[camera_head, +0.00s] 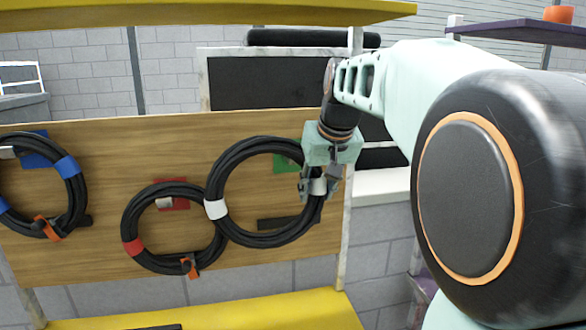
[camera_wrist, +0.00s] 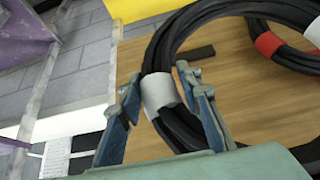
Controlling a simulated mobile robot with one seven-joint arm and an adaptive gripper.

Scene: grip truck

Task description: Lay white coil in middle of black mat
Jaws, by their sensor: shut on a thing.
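The white coil (camera_head: 235,165) is a black cable loop with white bands, in front of a wooden board. My gripper (camera_head: 318,188) is shut on its right side at a white band. In the wrist view my gripper's (camera_wrist: 157,82) blue-grey fingers straddle that white band of the coil (camera_wrist: 161,92). A green plate (camera_head: 287,161) shows behind the loop; I cannot tell whether the coil still rests on a peg there. A dark, pale-edged flat surface (camera_head: 265,85) behind the board may be the black mat; my arm partly covers it.
A red-banded coil (camera_head: 131,246) hangs close by on the left, overlapping or touching the white one in the picture. A blue-banded coil (camera_head: 67,167) is farther left. A yellow shelf (camera_head: 240,312) lies below the board (camera_head: 110,150), another yellow panel (camera_head: 150,15) above.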

